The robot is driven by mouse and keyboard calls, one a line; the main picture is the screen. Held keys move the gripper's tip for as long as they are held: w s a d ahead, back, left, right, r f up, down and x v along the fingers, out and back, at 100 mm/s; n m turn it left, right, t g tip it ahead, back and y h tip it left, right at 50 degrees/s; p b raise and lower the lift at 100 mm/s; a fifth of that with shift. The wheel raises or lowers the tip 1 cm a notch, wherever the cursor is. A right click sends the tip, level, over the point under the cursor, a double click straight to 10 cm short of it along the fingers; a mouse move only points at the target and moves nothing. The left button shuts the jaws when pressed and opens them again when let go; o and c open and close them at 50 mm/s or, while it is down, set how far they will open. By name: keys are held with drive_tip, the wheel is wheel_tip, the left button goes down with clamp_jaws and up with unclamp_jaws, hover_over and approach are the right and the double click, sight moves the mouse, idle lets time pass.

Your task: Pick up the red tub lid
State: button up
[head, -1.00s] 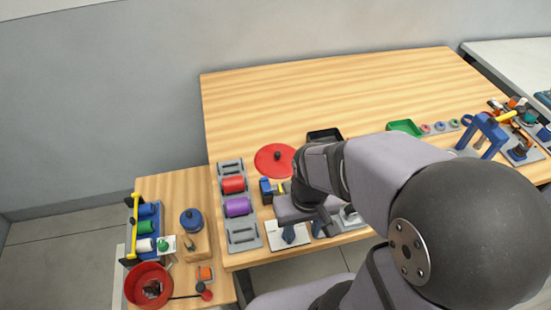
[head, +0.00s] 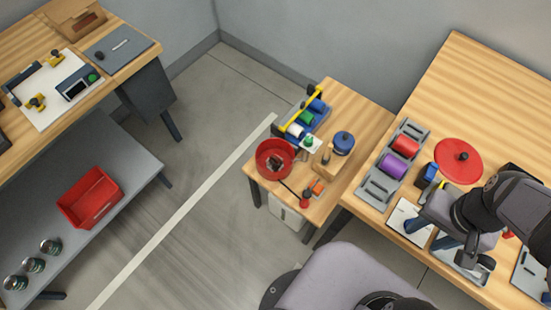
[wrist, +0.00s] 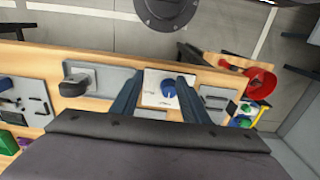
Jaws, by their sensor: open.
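The red tub lid (head: 459,160) is a flat red disc with a black knob. It lies on the wooden bench in the head view, just beyond my gripper. My gripper (head: 430,234) is open and empty, over the near edge of the bench and apart from the lid. In the wrist view my gripper (wrist: 158,84) shows two dark blue fingers spread apart, with a white plate and blue knob (wrist: 168,88) beyond them. The lid does not show in the wrist view.
A grey rack (head: 379,188) with red and purple rolls stands left of the lid. A small table holds a red tub (head: 262,164), a blue-lidded pot (head: 343,142) and a roll rack. A grey shelf at left bears a red bin (head: 90,198). The bench behind the lid is clear.

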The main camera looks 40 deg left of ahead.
drive_tip(key=shift+w, duration=0.1)
drive_tip(key=shift+c, duration=0.2)
idle(0.4)
drive_tip(key=shift+m+t, duration=0.5)
drive_tip(key=shift+t, duration=0.2)
drive_tip(key=w+r, duration=0.1)
drive_tip(key=w, duration=0.3)
drive_tip(key=w+r+p, duration=0.1)
drive_tip(key=w, duration=0.3)
drive_tip(key=w+r+p, duration=0.1)
drive_tip(key=w, duration=0.3)
drive_tip(key=shift+w+d, duration=0.35)
drive_tip(key=shift+w, duration=0.05)
drive_tip(key=m+t+p, duration=0.1)
drive_tip(key=t+p, duration=0.1)
approach(466, 155)
drive_tip(key=f, duration=0.1)
drive_tip(key=shift+h, duration=0.3)
drive_tip(key=shift+a+p+x, duration=0.15)
drive_tip(key=shift+p+x, duration=0.8)
drive_tip(key=shift+x, duration=0.95)
drive_tip(key=shift+a+p+x, duration=0.15)
drive_tip(key=shift+p+x, duration=0.75)
drive_tip(key=shift+x, duration=0.95)
drive_tip(key=shift+w, duration=0.1)
clamp_jaws()
